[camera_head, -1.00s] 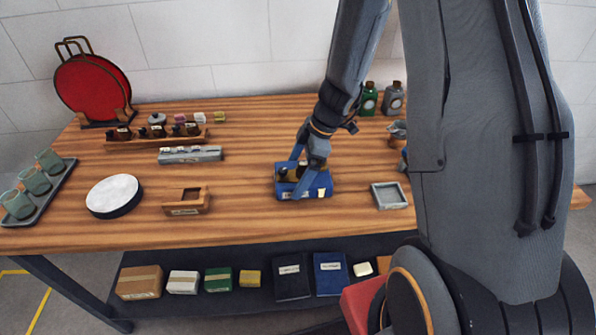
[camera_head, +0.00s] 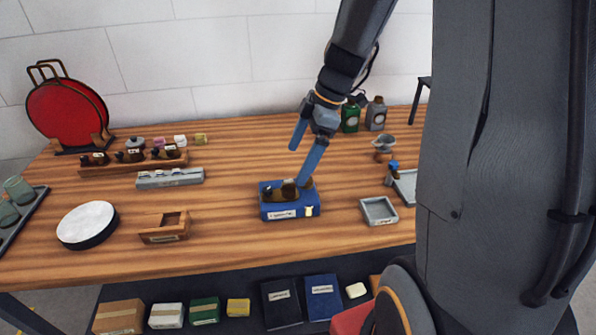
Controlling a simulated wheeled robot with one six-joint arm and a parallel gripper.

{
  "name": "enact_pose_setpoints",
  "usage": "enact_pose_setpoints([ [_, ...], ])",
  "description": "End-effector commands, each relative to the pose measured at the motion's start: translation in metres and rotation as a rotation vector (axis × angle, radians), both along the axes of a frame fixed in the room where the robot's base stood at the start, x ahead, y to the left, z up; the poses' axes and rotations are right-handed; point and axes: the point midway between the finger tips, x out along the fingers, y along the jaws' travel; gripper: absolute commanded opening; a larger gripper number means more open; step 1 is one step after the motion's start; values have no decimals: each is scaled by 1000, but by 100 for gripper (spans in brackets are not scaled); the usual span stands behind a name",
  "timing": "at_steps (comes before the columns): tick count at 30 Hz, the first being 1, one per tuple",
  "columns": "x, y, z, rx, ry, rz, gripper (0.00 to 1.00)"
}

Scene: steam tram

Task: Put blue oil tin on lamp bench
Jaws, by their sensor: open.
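My gripper (camera_head: 299,166) is open over the blue box (camera_head: 289,211) at the middle of the table. Its left finger is in the air, and the tip of its right finger overlaps the box's back right part. The box has a pale front label and holds small dark brown pieces (camera_head: 289,190). Nothing is seen between the fingers. I cannot surely pick out the blue oil tin; a small blue piece (camera_head: 393,166) stands at the right by a grey tray (camera_head: 407,197). A green tin (camera_head: 350,117) and a grey tin (camera_head: 376,115) stand at the back. I cannot tell which surface is the lamp bench.
A small grey square tray (camera_head: 379,211) lies right of the box, a wooden holder (camera_head: 165,234) left of it. A white round drum (camera_head: 87,225) is at the left front. Boxes and books (camera_head: 281,303) fill the lower shelf. My arm hides the table's right end.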

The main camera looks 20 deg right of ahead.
Motion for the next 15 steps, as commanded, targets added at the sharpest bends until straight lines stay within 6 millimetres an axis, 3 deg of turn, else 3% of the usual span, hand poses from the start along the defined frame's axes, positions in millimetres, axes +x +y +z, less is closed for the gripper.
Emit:
enact_pose_setpoints([
  [5,-17,6,-2,-42,67,-135,100],
  [15,-70,17,-11,-173,201,-662,100],
])
